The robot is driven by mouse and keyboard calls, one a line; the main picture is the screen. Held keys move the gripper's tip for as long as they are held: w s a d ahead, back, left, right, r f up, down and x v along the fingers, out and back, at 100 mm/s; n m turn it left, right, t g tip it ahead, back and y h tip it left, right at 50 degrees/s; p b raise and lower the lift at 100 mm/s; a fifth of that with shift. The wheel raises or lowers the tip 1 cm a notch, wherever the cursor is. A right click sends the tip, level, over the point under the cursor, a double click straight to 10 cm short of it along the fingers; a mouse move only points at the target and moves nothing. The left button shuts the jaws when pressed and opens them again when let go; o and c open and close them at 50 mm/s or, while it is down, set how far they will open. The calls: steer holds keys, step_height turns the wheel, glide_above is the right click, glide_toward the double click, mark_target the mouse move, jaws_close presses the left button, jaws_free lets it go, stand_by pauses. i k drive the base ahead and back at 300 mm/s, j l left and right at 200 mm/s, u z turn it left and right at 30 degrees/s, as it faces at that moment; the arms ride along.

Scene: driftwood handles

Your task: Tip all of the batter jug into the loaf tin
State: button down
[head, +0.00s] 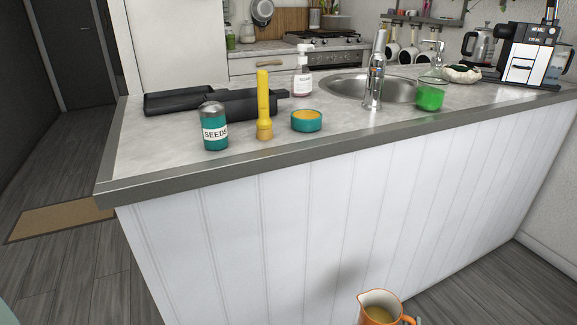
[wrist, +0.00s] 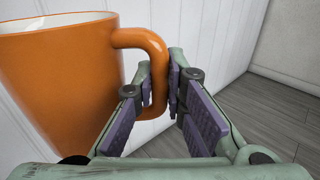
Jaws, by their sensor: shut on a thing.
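The orange batter jug (head: 382,306) shows at the bottom edge of the head view, low in front of the counter's white side. It looks upright, with yellowish batter visible inside. In the wrist view the jug (wrist: 65,85) fills the left side, and my gripper (wrist: 165,88) is shut on its handle. Dark, low, rectangular pans stand at the counter's left end. One is an open black tin (head: 178,103), and a second dark piece (head: 248,104) lies beside it. I cannot tell for certain which is the loaf tin.
A seeds tin (head: 214,128), a yellow torch-like object (head: 263,105) and a teal bowl (head: 306,121) stand near the counter's front edge. A spray bottle (head: 303,72), sink tap (head: 375,72) and green soap bottle (head: 431,92) are farther back or right. The counter's front left corner is clear.

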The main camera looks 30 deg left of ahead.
mark_target(240, 105)
steer(key=z, duration=0.8)
steer(key=k+j+z, duration=0.1)
steer(key=k+j, duration=0.4)
steer(key=k, duration=0.15)
